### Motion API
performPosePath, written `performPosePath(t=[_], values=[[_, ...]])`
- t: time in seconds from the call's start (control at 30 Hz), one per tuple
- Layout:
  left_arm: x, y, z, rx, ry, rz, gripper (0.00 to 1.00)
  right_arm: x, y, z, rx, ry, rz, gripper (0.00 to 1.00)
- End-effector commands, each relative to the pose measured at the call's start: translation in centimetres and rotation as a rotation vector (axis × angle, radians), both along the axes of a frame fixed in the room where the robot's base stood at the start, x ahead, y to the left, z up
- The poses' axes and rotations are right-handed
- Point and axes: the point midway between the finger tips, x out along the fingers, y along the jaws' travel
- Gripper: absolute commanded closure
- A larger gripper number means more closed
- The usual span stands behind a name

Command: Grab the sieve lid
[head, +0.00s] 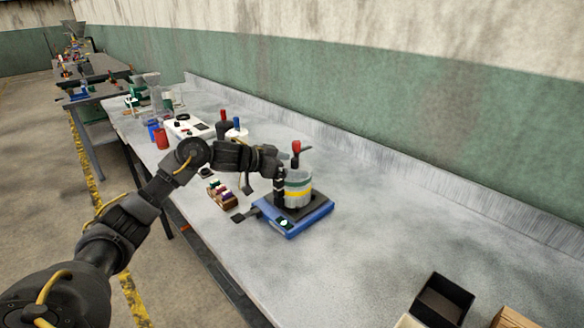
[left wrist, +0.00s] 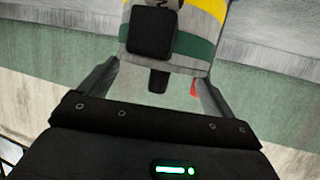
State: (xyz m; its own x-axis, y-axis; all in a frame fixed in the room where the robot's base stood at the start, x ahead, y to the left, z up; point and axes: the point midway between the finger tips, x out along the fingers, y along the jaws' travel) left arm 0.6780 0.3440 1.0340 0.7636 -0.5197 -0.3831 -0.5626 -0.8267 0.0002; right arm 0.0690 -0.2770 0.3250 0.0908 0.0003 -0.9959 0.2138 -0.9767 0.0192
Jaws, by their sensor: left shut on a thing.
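A pale, pot-shaped sieve (head: 298,191) with a yellow and green band stands upright on a blue device (head: 310,217) on the bench. A dark upright piece with a red top (head: 296,147) shows above it. I cannot make out the lid as a separate part. My left gripper (head: 281,186) is at the left side of the sieve. In the left wrist view, the fingers of my left gripper (left wrist: 155,82) are spread and shut on the banded sieve (left wrist: 205,15). A black block (left wrist: 151,30) shows on its near side. My right gripper is not in view.
A small rack with coloured tops (head: 222,194) is left of the blue device. A black box (head: 441,299) is at front right. The bench right of the blue device is clear.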

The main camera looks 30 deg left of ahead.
Motion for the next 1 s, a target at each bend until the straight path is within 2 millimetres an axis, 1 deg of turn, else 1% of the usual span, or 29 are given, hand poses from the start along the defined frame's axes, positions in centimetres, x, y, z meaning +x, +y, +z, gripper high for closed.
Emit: performPosePath(t=[0.17,0.27,0.3,0.37,0.57,0.7,0.8,0.9,1.0], values=[[0.0,0.0,1.3,0.000,-0.004,0.000,0.35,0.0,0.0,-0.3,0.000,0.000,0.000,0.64],[0.1,0.1,2.9,0.000,-0.007,0.001,0.35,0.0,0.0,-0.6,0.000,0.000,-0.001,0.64],[-0.3,0.1,3.7,0.002,-0.007,0.000,0.35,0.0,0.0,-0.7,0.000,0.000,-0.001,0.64],[-1.4,0.3,4.8,0.004,-0.007,-0.001,0.35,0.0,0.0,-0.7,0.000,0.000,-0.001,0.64],[-5.0,0.8,9.1,0.004,-0.009,0.000,0.35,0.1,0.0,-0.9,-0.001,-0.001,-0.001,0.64],[-8.2,1.3,10.3,0.005,-0.005,0.001,0.35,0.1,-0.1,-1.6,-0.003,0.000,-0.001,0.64],[-10.1,1.5,11.2,0.004,-0.004,0.001,0.35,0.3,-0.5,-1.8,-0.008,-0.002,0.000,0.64],[-11.6,1.7,11.8,0.004,-0.003,0.001,0.35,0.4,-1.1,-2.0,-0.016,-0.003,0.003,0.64],[-12.7,1.9,12.4,0.002,-0.002,0.001,0.35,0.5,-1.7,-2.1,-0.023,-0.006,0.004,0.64]])
